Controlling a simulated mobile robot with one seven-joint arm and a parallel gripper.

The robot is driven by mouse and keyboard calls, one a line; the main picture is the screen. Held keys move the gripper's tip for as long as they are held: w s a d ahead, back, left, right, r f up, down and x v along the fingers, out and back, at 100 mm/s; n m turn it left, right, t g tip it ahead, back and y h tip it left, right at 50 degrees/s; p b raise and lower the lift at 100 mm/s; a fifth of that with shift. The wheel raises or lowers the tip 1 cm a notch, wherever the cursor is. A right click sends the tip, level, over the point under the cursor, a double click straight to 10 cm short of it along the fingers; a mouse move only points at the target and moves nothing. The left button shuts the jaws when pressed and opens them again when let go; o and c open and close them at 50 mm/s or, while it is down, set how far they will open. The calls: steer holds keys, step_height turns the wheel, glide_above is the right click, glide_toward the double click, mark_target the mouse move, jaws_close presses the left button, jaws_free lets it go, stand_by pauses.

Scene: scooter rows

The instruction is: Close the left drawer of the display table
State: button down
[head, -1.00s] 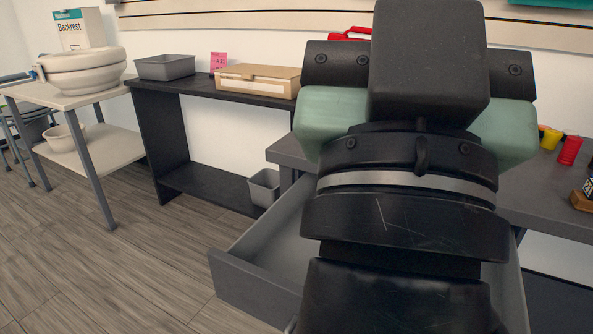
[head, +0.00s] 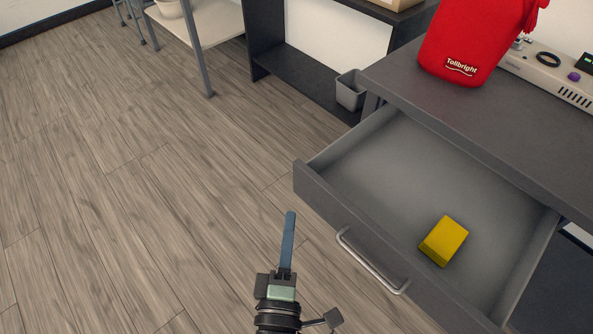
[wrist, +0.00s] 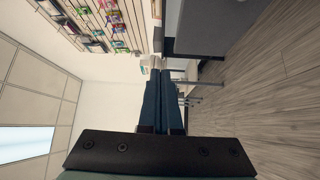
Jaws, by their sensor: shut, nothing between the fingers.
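The left drawer (head: 385,230) of the dark grey display table (head: 405,78) is pulled well out in the head view. Its front panel carries a silver bar handle (head: 368,262). A yellow block (head: 443,241) lies inside on the drawer floor. My gripper (head: 290,215) is shut and empty, with its blue fingers together. It is to the left of the drawer front, over the floor, and apart from the handle. In the wrist view the shut fingers (wrist: 163,85) point away toward shelving, and the drawer cannot be made out for certain there.
A red bag (head: 475,40) and a beige device (head: 548,75) stand on the tabletop. The wood floor left of the drawer is clear. A light side table (head: 205,25) stands at the back.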

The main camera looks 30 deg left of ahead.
step_height(320, 180, down, 2)
steer(key=s+a+n+g, duration=0.1)
steer(key=s, duration=0.1)
glide_toward(298, 166)
steer(key=a+x, duration=0.1)
steer(key=x, duration=0.4)
steer(key=shift+w+d+f+y+p, duration=0.1)
steer(key=shift+w+d+y+p, duration=0.2)
steer(key=shift+p, duration=0.2)
steer(key=shift+w, duration=0.2)
